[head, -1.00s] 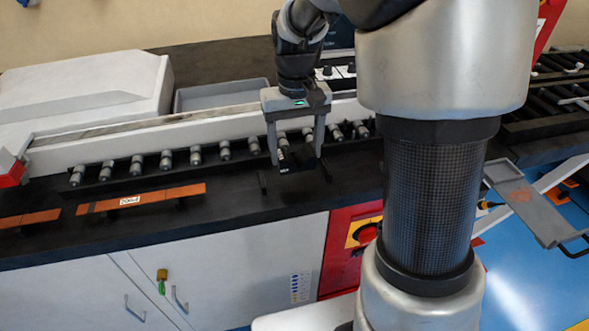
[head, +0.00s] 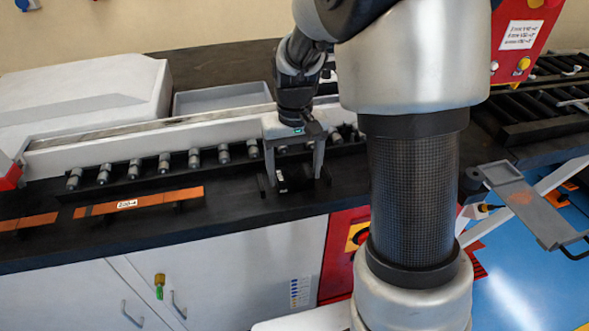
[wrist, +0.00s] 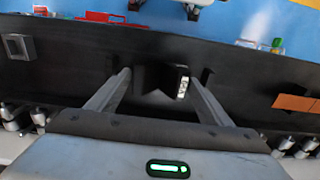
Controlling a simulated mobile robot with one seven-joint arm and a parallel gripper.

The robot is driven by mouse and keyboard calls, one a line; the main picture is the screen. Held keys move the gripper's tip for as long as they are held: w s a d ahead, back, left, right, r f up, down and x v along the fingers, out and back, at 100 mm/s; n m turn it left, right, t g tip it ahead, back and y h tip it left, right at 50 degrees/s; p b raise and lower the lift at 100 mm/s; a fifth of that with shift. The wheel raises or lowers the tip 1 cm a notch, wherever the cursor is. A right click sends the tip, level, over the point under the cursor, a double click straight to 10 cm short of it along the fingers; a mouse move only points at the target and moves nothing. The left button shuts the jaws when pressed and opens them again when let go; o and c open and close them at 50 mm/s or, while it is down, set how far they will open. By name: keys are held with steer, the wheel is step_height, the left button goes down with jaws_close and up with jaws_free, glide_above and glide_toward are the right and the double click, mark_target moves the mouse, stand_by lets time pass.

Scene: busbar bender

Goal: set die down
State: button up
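The die (head: 292,181) is a small dark block with a white label on one side. In the head view it is low over the black bench top, between my gripper's fingers. My gripper (head: 295,182) points down, with a finger on each side of the die.
Small dark upright posts (head: 262,184) stand on the bench on either side of the die. A row of grey rollers (head: 164,163) runs behind. An orange bar (head: 160,200) lies to the left. A red panel (head: 343,240) is on the bench front below.

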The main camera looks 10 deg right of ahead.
steer(key=shift+o, duration=0.9)
steer(key=shift+r, duration=0.1)
